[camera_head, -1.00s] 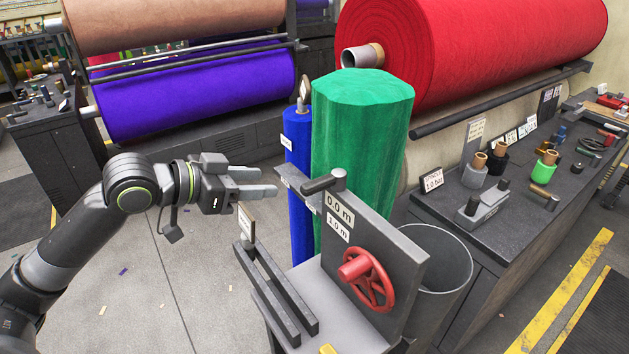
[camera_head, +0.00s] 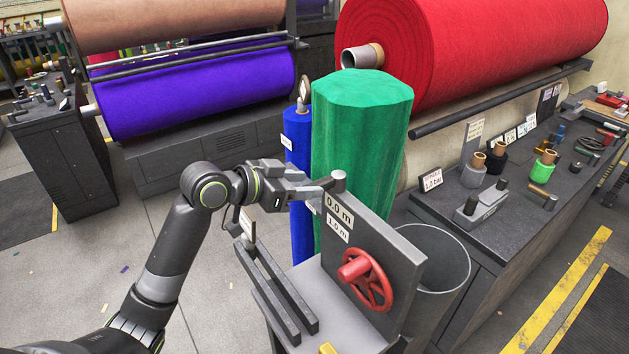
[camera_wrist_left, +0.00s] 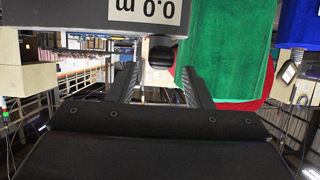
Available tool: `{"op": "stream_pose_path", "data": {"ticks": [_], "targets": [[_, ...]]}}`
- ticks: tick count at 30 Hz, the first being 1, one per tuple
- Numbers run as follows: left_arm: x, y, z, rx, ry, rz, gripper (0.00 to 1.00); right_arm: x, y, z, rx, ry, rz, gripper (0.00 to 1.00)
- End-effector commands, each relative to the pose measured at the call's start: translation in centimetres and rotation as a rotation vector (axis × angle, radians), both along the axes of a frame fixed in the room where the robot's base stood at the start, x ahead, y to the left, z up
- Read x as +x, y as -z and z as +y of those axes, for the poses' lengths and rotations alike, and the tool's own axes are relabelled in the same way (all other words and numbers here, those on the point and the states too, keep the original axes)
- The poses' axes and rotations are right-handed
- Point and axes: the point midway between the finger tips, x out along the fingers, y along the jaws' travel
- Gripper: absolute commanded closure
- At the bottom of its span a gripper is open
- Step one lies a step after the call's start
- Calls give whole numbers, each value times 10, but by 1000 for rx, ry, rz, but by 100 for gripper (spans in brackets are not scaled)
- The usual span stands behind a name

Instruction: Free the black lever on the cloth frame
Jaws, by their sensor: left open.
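The cloth frame (camera_head: 400,265) is a grey upright plate with a red handwheel (camera_head: 367,280) and labels "0.0 m" and "1.0 m". The black lever (camera_head: 339,177) sits at the plate's top left corner, mostly hidden behind my gripper in the head view. My left gripper (camera_head: 322,186) is open at the lever. In the left wrist view the lever's rounded dark end (camera_wrist_left: 161,54) lies between the two fingers (camera_wrist_left: 158,84), near their tips; I cannot tell whether they touch it. My right gripper is not in view.
A green felt roll (camera_head: 360,150) and a blue roll (camera_head: 299,190) stand upright just behind the frame. A grey bin (camera_head: 446,262) is at its right. A dark bench (camera_head: 490,225) with tools runs along the right. Open floor (camera_head: 60,290) lies at the left.

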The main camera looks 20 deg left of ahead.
Motion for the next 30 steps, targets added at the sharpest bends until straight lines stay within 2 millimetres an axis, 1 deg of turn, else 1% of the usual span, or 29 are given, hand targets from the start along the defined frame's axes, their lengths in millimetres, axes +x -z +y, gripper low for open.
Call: {"op": "stream_pose_path", "data": {"ticks": [3,9,20,30], "targets": [[11,4,-9,-3,1,1,55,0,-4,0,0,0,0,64],[22,11,-18,-1,1,1,55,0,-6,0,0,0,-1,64],[24,13,-19,1,0,0,55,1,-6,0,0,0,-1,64],[24,13,-19,1,0,0,99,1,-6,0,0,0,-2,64]]}}
